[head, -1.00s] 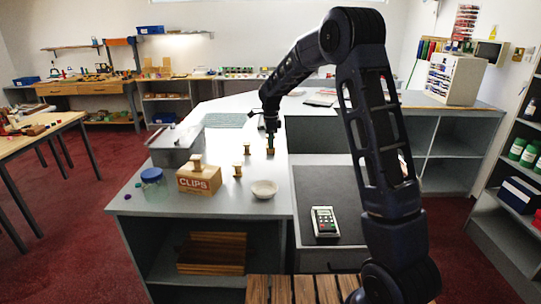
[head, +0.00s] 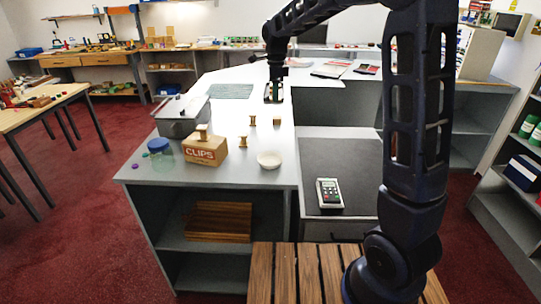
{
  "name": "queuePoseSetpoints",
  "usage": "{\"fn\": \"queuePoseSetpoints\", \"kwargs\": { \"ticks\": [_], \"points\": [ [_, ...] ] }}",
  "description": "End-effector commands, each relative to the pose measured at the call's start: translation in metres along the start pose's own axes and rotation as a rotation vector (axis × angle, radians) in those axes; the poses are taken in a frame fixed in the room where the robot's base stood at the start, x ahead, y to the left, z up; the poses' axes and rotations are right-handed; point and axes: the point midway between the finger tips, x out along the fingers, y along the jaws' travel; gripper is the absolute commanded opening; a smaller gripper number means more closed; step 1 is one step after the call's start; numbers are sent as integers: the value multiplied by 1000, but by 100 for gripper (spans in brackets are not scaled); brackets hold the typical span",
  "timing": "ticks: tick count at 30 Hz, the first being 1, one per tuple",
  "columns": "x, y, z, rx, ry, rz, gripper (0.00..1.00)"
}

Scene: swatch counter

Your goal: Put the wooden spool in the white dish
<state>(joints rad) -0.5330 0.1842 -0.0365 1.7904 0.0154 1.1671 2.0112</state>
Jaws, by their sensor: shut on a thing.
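Several tan wooden spools are in the head view. One spool (head: 252,120) and another spool (head: 276,121) stand upright on the grey counter, and a third spool (head: 243,141) stands nearer. Another spool (head: 203,131) sits on the CLIPS box. The white dish (head: 269,160) is on the counter, in front of these spools, and looks empty. My gripper (head: 273,93) is beyond the spools, over the far part of the counter. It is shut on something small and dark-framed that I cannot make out. It is apart from the dish and the standing spools.
The cardboard CLIPS box (head: 205,151), a grey bin (head: 181,118) and a blue-lidded jar (head: 159,150) stand at left. A card reader (head: 329,193) lies on the lower dark surface (head: 350,160) at right. A green mat (head: 230,91) lies farther back.

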Motion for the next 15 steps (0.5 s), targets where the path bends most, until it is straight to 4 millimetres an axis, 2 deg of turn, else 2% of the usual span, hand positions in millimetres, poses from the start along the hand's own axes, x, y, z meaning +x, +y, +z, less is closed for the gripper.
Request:
{"fn": "queuePoseSetpoints", "kwargs": {
  "ticks": [3, 9, 15],
  "points": [
    [-8, 37, 0, 12, -1, -2, 16],
    [-14, 90, -3, 33, 2, -3, 16],
    [-15, 120, -7, 47, 5, -4, 16]
  ]
}}
